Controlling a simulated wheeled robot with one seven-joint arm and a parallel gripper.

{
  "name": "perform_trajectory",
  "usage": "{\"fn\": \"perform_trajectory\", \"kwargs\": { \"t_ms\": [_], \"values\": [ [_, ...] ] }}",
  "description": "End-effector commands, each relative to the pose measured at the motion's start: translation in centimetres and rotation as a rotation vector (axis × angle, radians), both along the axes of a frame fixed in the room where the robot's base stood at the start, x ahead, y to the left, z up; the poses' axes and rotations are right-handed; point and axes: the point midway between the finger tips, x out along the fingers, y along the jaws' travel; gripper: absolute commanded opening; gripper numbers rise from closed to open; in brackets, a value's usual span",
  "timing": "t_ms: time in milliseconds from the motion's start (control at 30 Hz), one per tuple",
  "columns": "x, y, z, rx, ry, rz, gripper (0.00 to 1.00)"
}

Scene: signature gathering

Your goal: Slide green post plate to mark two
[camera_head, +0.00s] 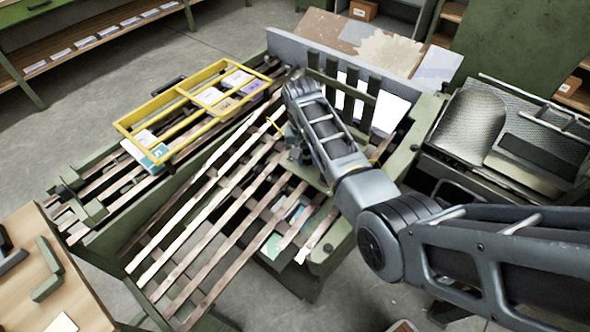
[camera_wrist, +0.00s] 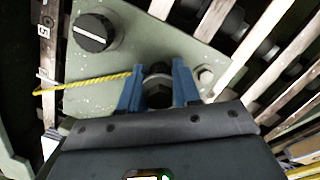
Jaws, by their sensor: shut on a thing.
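The green post plate (camera_wrist: 112,62) fills the upper middle of the wrist view. It bears a black knob with a white line (camera_wrist: 95,32), a small pale bolt and a dark post (camera_wrist: 158,92). My gripper (camera_wrist: 158,78) has its blue fingers on both sides of the dark post and is shut on it. A yellow cord or pointer (camera_wrist: 85,82) runs left from the post across the plate towards a scale strip (camera_wrist: 46,65) marked "5". Mark two cannot be made out. In the head view my arm hides most of the plate and the gripper.
Wooden slats (camera_head: 215,190) form a sloping rack around the plate. A yellow frame (camera_head: 185,92) with papers lies at the left, and upright green slats (camera_head: 350,95) stand behind my arm. A metal mesh tray (camera_head: 475,125) is at the right, and a wooden table (camera_head: 85,305) at the front left.

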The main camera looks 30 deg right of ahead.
Motion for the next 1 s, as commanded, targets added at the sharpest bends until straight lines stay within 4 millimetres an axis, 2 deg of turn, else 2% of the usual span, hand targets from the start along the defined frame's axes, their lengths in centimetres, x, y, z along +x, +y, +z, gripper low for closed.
{"fn": "perform_trajectory", "kwargs": {
  "t_ms": [300, 333, 567, 833, 1000],
  "values": [
    [0.0, -0.5, 0.1, -0.003, 0.001, -0.004, 0.0],
    [0.0, -0.5, 0.1, -0.003, 0.001, -0.004, 0.32],
    [0.0, -0.4, 0.1, -0.002, 0.0, -0.003, 0.54],
    [0.0, -0.3, 0.2, -0.002, 0.001, -0.001, 0.56],
    [0.2, -0.2, 1.8, -0.002, -0.001, -0.001, 0.56]
  ]
}}
